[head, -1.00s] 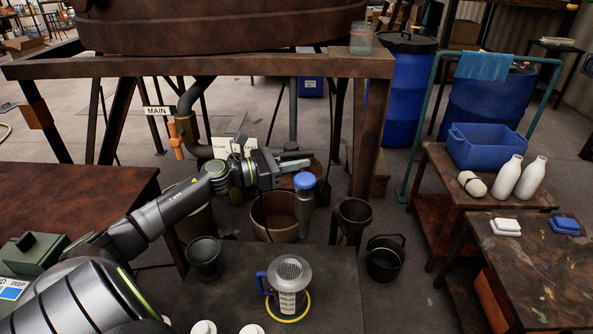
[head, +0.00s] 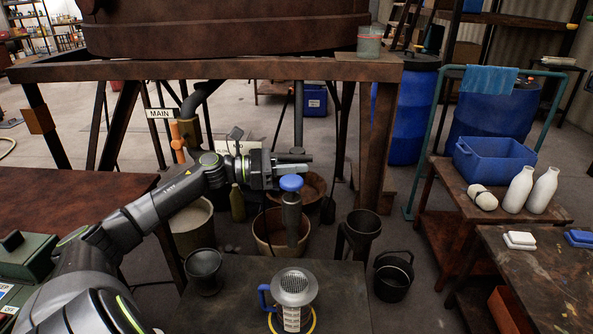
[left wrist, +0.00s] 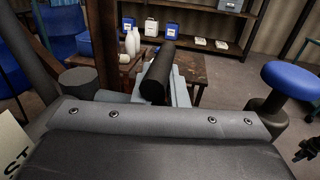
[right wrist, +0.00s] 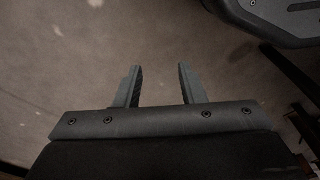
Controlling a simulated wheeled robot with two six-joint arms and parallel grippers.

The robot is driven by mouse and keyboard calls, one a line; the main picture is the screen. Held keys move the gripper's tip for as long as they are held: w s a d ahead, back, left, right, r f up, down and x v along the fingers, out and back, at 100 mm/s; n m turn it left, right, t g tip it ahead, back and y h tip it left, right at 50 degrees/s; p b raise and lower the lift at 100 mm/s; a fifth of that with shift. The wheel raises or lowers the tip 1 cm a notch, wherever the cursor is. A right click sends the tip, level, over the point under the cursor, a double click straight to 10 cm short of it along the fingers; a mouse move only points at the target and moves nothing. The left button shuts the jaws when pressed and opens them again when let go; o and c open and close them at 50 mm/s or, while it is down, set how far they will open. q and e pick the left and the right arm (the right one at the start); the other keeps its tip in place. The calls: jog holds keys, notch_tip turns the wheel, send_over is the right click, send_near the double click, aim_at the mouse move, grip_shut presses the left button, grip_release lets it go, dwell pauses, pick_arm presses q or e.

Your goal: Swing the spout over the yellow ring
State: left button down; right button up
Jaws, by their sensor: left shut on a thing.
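The spout is a grey upright pipe (head: 292,219) with a blue round cap (head: 291,183); the cap also shows at right in the left wrist view (left wrist: 287,80). In the head view its lower end overlaps the tan tub, behind the jug. The yellow ring (head: 312,325) lies on the dark low table around the base of a metal strainer-topped jug (head: 294,289) with a blue handle. My left gripper (head: 303,168) is just above and behind the cap, shut on a dark round bar (left wrist: 157,83). The bar's join to the spout is hidden. My right gripper (right wrist: 158,87) is open and empty.
The tan tub (head: 264,232) stands behind the dark table (head: 235,300). A dark funnel-shaped pot (head: 204,270) is at its left, a black bucket (head: 393,278) at its right. The rusty frame (head: 220,69) crosses above my left arm.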

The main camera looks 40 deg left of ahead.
dwell(0.4)
pick_arm(q)
jog(key=c, duration=1.5)
grip_release()
notch_tip(320, 180, up, 10)
